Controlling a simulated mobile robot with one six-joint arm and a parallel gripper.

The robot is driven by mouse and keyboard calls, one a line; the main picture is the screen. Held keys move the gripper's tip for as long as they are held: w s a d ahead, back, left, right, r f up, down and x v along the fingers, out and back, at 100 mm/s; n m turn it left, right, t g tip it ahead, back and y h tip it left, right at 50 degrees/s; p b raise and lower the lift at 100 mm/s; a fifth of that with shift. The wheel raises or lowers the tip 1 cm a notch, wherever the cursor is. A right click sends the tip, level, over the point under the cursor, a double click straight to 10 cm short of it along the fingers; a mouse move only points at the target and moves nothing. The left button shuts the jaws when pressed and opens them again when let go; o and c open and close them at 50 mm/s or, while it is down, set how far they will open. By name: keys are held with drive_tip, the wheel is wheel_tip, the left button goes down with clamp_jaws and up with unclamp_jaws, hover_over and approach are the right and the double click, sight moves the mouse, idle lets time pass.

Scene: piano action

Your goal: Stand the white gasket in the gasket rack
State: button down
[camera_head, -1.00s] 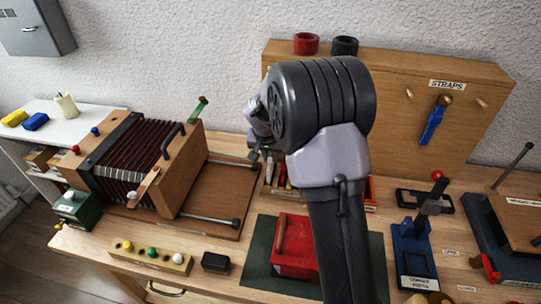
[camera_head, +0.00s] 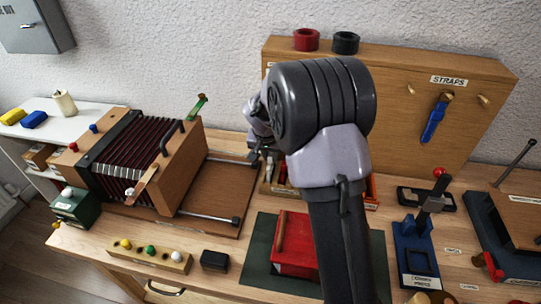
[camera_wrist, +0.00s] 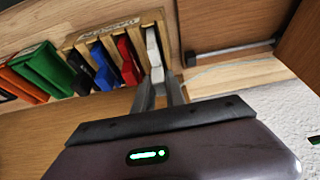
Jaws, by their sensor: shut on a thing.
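The gasket rack (camera_wrist: 108,30) is a small wooden box with slots, seen in the wrist view at the upper middle. A blue piece (camera_wrist: 103,66) and a red piece (camera_wrist: 128,62) stand in it side by side. The white gasket (camera_wrist: 153,46) is upright at the rack's right end, beside the red piece. My gripper (camera_wrist: 158,86) is shut on the near end of the white gasket. Whether the gasket rests on the slot floor cannot be told.
Green and orange bins (camera_wrist: 38,70) stand left of the rack in the wrist view. A metal rod (camera_wrist: 232,47) on a wooden board lies close on its right. In the head view, the bellows box (camera_head: 150,160) stands left and the straps board (camera_head: 410,110) rises behind.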

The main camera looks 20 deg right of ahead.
drive_tip(key=shift+f+b, duration=1.05)
drive_tip(key=shift+b, duration=0.05)
idle(0.3)
idle(0.3)
drive_tip(key=c, duration=1.1)
unclamp_jaws()
drive_tip(key=shift+o, duration=0.2)
drive_tip(key=shift+r+p, duration=2.55)
drive_tip(key=shift+r, duration=1.3)
drive_tip(key=shift+f, duration=0.1)
